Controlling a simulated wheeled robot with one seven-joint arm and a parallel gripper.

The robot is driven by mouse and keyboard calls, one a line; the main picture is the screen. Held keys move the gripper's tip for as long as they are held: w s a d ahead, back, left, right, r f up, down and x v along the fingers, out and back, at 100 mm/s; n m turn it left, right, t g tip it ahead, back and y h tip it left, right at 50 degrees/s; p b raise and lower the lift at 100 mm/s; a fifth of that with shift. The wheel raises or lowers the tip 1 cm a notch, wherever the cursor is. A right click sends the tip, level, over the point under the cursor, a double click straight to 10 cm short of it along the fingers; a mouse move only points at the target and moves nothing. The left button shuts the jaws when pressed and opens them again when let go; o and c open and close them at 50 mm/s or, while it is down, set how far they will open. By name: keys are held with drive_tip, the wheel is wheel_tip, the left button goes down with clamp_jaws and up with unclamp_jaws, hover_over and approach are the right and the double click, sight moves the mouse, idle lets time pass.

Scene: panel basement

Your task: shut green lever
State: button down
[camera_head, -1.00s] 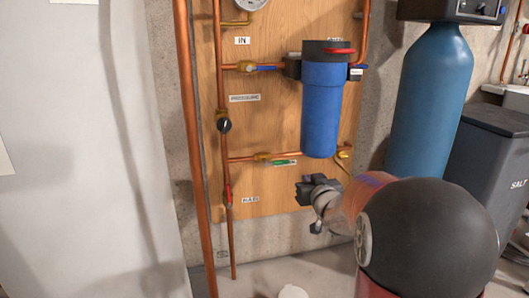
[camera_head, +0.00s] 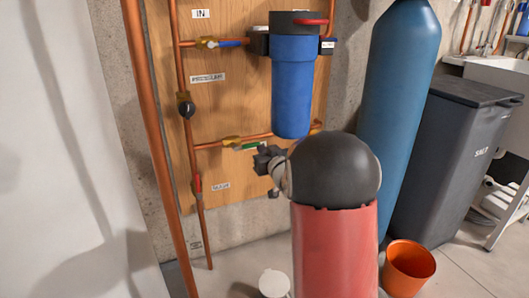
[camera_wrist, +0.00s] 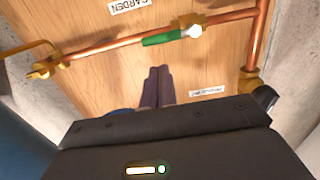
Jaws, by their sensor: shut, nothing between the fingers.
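The green lever (camera_head: 250,145) sits on the lower horizontal copper pipe of the wooden panel, below and left of the blue filter housing. In the wrist view the green lever (camera_wrist: 165,37) runs roughly along the pipe from its brass valve (camera_wrist: 192,24), near the GARDEN label. My gripper (camera_head: 262,158) is just below and right of the lever in the head view. In the wrist view my gripper (camera_wrist: 158,72) has its dark fingers together and empty, pointing at the panel. The fingertips appear a little short of the lever, with no contact visible.
The blue filter housing (camera_head: 293,85) hangs above my gripper. A red lever (camera_head: 198,184) is on the vertical pipe at left. A blue tank (camera_head: 400,90), grey salt bin (camera_head: 450,165) and orange bucket (camera_head: 408,268) stand at right. A white round object (camera_head: 273,283) is on the floor.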

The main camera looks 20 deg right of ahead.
sight(255, 144)
drive_tip(key=w, duration=0.6)
drive_tip(key=shift+w+f, duration=0.15)
drive_tip(key=shift+d+f+m, duration=0.15)
drive_tip(key=shift+f+m, duration=0.3)
drive_tip(key=shift+m, duration=0.25)
drive_tip(key=shift+d+f+m, duration=0.1)
drive_tip(key=shift+f+m, duration=0.3)
drive_tip(key=shift+m, duration=0.2)
drive_tip(key=a+f+m+y+b, duration=0.1)
drive_tip(key=a+f+m, duration=0.3)
drive_tip(key=m, duration=1.1)
drive_tip(key=shift+a+f+t, duration=0.3)
drive_tip(key=shift+f, duration=1.1)
